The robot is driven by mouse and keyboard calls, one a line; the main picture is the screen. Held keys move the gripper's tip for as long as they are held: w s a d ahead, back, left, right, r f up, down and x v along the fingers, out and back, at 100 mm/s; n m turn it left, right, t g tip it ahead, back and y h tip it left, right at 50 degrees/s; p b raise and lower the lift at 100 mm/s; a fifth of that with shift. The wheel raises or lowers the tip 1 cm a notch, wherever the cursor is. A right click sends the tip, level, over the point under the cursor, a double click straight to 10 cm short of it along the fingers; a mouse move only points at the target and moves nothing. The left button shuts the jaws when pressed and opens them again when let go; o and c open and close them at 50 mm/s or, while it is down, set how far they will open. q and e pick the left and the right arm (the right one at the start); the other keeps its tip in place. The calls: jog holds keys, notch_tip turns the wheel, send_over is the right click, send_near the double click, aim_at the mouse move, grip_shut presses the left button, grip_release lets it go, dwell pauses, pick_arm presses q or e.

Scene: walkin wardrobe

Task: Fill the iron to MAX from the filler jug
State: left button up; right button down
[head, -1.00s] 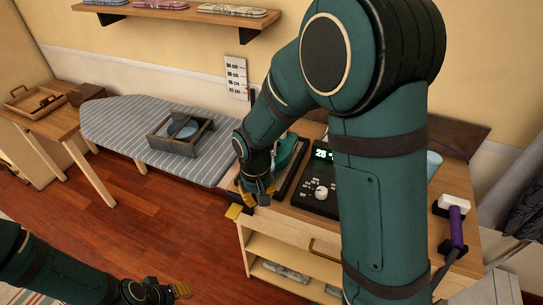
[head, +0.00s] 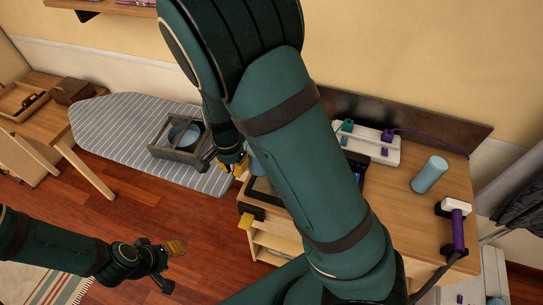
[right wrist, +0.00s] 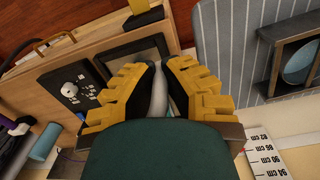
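My right gripper (head: 236,166) is over the left end of the wooden cabinet, beside the ironing board. In the right wrist view its yellow fingers (right wrist: 162,80) are close together, with a pale, narrow shape between them; whether they grip it is unclear. A blue-grey part, perhaps of the iron (head: 257,167), shows beside this gripper; my right arm hides the rest. A plain light-blue cylinder (head: 428,175), possibly the filler jug, stands on the cabinet's right side. No MAX mark is readable. My left gripper (head: 168,263) is open and empty over the floor.
A grey-framed tray (head: 160,148) with a round bluish thing lies on the striped ironing board (head: 110,125). A black control panel (right wrist: 75,86) is on the cabinet. A white rack (head: 372,148) and a purple-handled tool (head: 457,225) stand farther right.

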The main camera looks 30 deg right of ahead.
jog(key=shift+w+r+m, duration=0.15)
jog(key=shift+w+m, duration=0.15)
jog(key=shift+s, duration=0.1)
jog(key=f+y, duration=0.1)
jog(key=f, duration=0.2)
jog(key=f+y, duration=0.1)
jog(key=shift+a+f+y, duration=0.25)
jog(key=shift+f+y, duration=0.05)
jog(key=shift+f, duration=0.1)
dwell(0.4)
jog(key=shift+y, duration=0.3)
